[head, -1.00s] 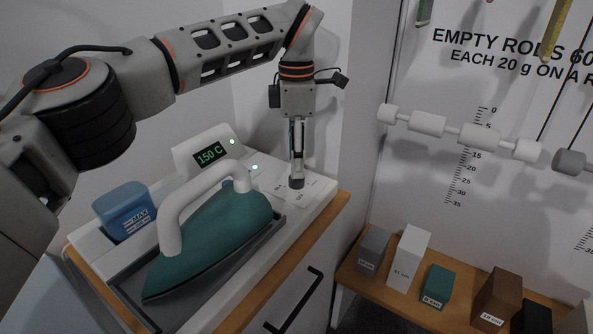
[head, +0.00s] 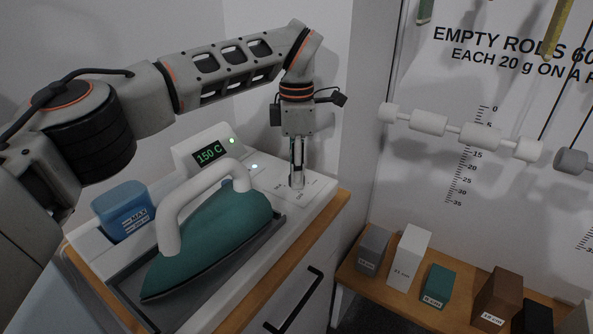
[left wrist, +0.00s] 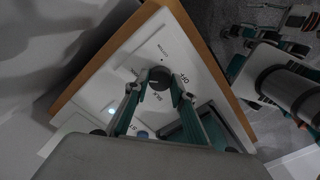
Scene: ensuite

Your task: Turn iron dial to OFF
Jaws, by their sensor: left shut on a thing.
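The iron station (head: 205,152) has a white panel and a display that reads 150 C. The teal iron (head: 220,225) with its white handle rests in a grey tray on it. My left gripper (head: 297,184) points down at the panel's right end. In the left wrist view the dark round dial (left wrist: 157,73) sits between the fingertips of my left gripper (left wrist: 159,84), which is shut on it. Labels OFF (left wrist: 181,80), SILK and COTTON surround the dial. I cannot tell which label it points to.
A blue water tank (head: 125,210) marked MAX stands left of the iron. A wooden shelf (head: 400,288) with several labelled blocks is at right. White rods (head: 455,130) hang before a wall scale. A black drawer handle (head: 297,300) is below the station.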

